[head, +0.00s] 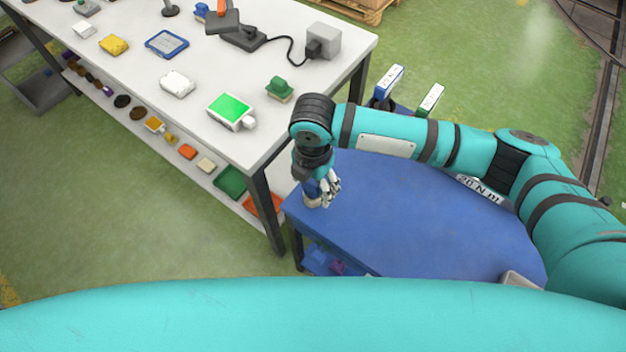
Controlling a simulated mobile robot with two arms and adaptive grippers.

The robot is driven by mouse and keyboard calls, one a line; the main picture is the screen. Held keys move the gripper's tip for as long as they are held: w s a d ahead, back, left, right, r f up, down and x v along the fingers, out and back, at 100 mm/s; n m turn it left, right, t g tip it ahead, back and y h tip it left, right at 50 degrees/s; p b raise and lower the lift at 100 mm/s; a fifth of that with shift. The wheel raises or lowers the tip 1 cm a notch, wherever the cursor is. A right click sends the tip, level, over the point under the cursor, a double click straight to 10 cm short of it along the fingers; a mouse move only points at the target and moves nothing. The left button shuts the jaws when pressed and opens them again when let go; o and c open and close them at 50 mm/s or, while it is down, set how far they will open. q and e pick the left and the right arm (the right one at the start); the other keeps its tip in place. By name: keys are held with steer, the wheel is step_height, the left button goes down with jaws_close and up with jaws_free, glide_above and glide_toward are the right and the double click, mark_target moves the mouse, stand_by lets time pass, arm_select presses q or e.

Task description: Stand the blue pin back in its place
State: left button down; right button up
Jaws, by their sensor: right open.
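The arm of my right gripper (328,190) reaches in from the right over the near left corner of the blue table (415,215). The gripper points down and its fingers are open. A small blue piece (311,187), which may be the blue pin, shows right beside the fingers, above a small beige base (312,202) at the table edge. The fingers partly cover it, so I cannot tell whether it stands in the base or touches the fingers. My left gripper is not in view.
A white workbench (130,75) at the left holds a green-screened device (231,109), a green block (279,88), a grey box (323,41) and other small items. Its lower shelf holds several parts. Most of the blue tabletop is bare; two labelled upright pieces (430,99) show behind my arm.

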steer(key=c, duration=1.4)
